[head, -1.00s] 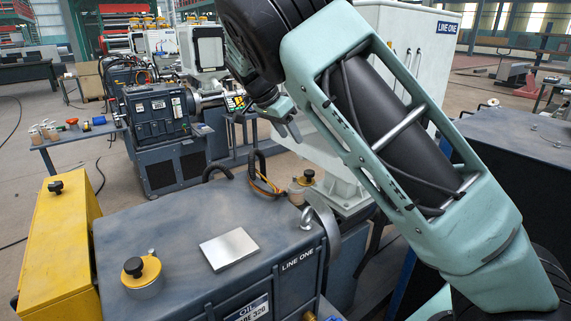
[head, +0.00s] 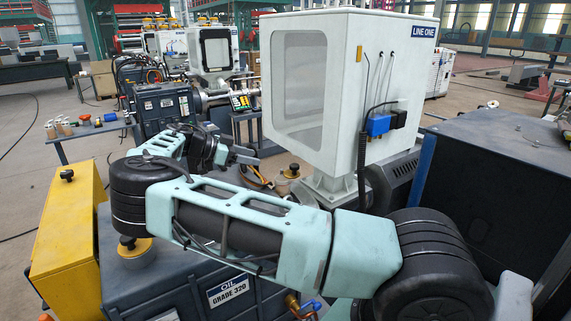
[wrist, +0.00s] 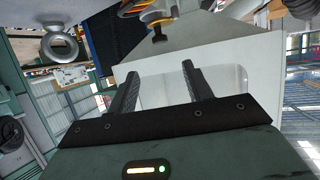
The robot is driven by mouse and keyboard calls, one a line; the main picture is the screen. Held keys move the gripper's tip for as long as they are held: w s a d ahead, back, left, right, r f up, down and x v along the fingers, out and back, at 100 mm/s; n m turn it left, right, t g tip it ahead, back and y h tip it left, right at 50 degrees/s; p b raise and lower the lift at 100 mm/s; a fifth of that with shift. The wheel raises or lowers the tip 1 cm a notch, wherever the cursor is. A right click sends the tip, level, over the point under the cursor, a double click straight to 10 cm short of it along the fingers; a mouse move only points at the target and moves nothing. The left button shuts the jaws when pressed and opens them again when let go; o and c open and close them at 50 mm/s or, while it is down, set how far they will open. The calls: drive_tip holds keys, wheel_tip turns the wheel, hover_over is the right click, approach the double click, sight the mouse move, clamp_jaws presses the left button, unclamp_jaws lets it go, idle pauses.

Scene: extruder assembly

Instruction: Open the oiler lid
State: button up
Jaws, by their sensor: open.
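A small jar with a dark knob (head: 291,172) stands on the far right of the dark machine top.
A yellow box (head: 65,235) with a black knob stands at the left. A white cabinet (head: 345,90) rises behind the jar on the right. Loose orange cable (head: 258,178) lies near my gripper. A metal eye ring (wrist: 59,45) shows in the wrist view.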

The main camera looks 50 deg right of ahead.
sight(291, 166)
drive_tip(key=p+x, duration=0.5)
drive_tip(key=x, duration=0.7)
drive_tip(key=shift+s+d, duration=0.2)
drive_tip(key=shift+d, duration=0.2)
drive_tip(key=shift+s+d+f, duration=0.25)
drive_tip(key=shift+d+f, duration=0.2)
drive_tip(key=c, duration=0.9)
